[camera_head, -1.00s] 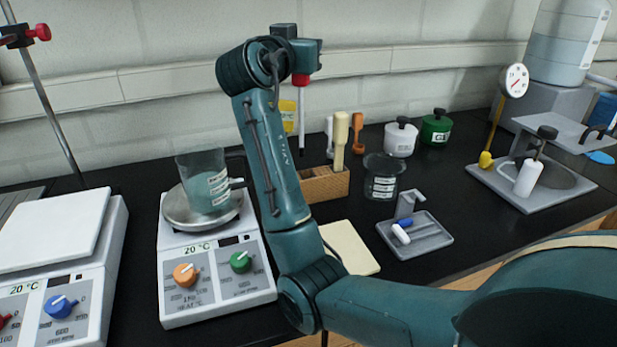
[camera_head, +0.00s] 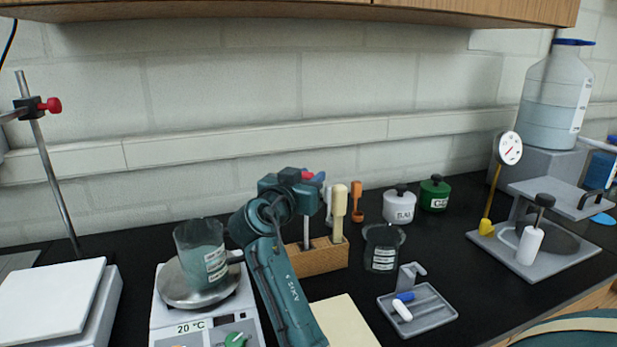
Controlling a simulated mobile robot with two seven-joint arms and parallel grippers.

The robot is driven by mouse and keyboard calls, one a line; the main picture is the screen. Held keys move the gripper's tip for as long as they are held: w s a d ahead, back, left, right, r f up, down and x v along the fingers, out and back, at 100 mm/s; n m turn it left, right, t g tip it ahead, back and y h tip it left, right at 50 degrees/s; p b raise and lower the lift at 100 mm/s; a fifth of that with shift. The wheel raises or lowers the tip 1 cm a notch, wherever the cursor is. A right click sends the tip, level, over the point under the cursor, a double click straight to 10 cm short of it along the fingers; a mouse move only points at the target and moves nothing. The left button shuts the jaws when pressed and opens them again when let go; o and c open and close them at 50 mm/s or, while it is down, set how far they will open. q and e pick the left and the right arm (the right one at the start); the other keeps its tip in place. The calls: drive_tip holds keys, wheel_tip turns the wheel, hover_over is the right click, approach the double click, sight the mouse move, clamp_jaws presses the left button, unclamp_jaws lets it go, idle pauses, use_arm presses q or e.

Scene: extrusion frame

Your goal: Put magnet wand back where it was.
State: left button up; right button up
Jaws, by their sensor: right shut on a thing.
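My right gripper (camera_head: 305,182) is shut on the magnet wand, whose red handle (camera_head: 309,175) shows between and beside the fingers. Its thin grey rod (camera_head: 306,231) hangs upright, down to the left part of the wooden rack (camera_head: 319,263). The rod's lower end meets the rack top; I cannot tell how deep it sits in a slot. My forearm hides the rack's left end. My left gripper is not in view.
A beige-handled tool (camera_head: 339,208) stands in the rack close right of the wand. A beaker (camera_head: 203,262) on a hotplate stands left of my arm. A dark beaker (camera_head: 382,250) and a grey tray (camera_head: 428,313) with stir bars are at right.

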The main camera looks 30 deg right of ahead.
drive_tip(key=shift+f+b, duration=0.25)
drive_tip(key=shift+b, duration=0.15)
drive_tip(key=o, duration=0.7)
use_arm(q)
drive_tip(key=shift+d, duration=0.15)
use_arm(e)
drive_tip(key=shift+r, duration=0.1)
drive_tip(key=shift+r+p, duration=0.4)
drive_tip(key=shift+p, duration=0.2)
use_arm(q)
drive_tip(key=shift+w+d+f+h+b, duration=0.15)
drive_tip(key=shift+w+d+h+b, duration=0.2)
drive_tip(key=shift+b, duration=1.45)
use_arm(e)
drive_tip(key=shift+f+v, duration=0.15)
drive_tip(key=shift+v, duration=2.85)
drive_tip(key=shift+f+v, duration=0.1)
drive_tip(key=shift+v, duration=2.95)
